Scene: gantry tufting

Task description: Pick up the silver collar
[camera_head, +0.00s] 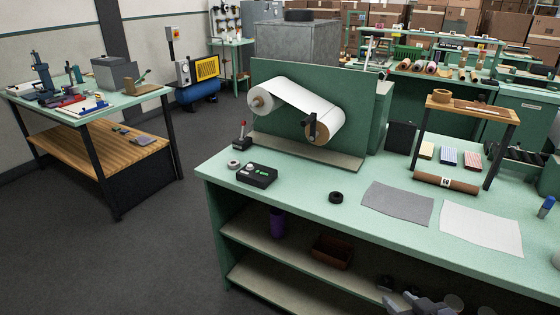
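A small pale, silvery ring (233,164) lies on the green bench top near its left corner, beside a black control box; it looks like the silver collar. A black ring (336,197) lies flat nearer the middle of the bench. Part of what looks like my gripper (412,300), grey with dark parts, shows at the bottom edge, low in front of the bench and well away from both rings. Its fingers are too small and cut off to tell if they are open.
The control box (257,174) and a red-knobbed lever (242,136) stand close to the pale ring. Behind is a green panel (280,75) with a white web on rolls. Grey (398,203) and white (481,229) sheets lie to the right. Floor left of the bench is clear.

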